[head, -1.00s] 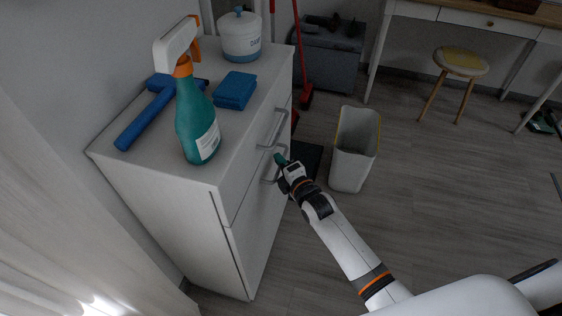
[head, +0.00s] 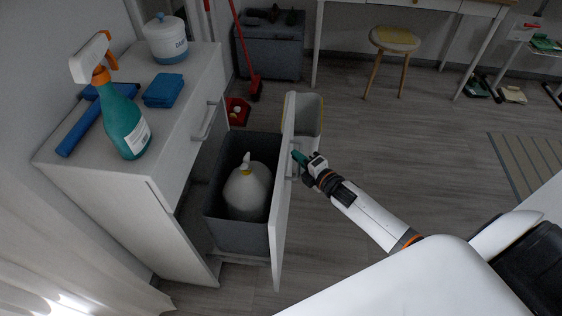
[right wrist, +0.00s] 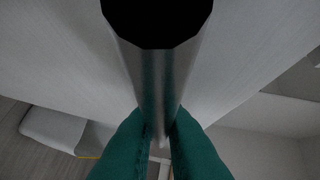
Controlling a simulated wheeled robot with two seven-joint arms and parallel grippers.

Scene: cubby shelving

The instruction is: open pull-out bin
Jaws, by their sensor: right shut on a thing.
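The pull-out bin (head: 238,236) is a dark grey box standing well out of the white cabinet (head: 110,212), behind its white front panel (head: 284,205). A white bottle with a yellow collar (head: 246,192) stands inside it. My right gripper (head: 298,160) is at the outer face of the panel, shut on its metal bar handle (head: 294,172). In the right wrist view the green fingers (right wrist: 160,140) close on both sides of the grey metal handle (right wrist: 158,80). My left gripper is not in view.
A spray bottle (head: 122,120), a blue cloth (head: 163,91) and a white canister (head: 166,42) stand on the cabinet top. A waste bin (head: 310,112) stands just behind the panel. A stool (head: 394,42) is farther back.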

